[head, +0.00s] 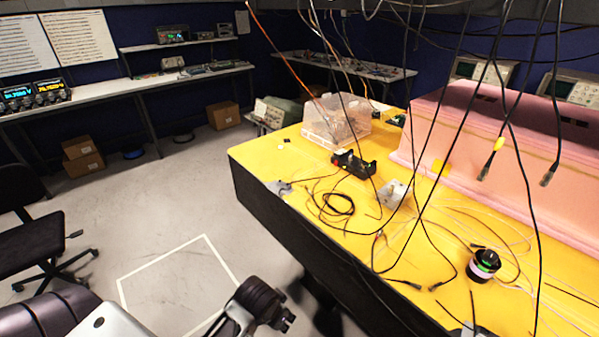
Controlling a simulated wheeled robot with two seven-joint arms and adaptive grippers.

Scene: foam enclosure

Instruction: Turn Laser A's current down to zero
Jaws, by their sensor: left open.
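Two small dark instruments with lit displays stand side by side on the left bench: one reads in cyan (17,100), the other in yellow (50,92). Their labels and knobs are too small to make out, so I cannot tell which is Laser A. My left gripper (284,319) is at the bottom centre, over the floor beside the yellow table. It is open with nothing seen in it, far from both instruments.
The yellow table (262,160) holds cables, a clear box (335,120) and a pink foam enclosure (500,150). Cables hang above it. A black chair (35,240) stands at the left, boxes (83,157) under the bench (190,78). The floor between is clear.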

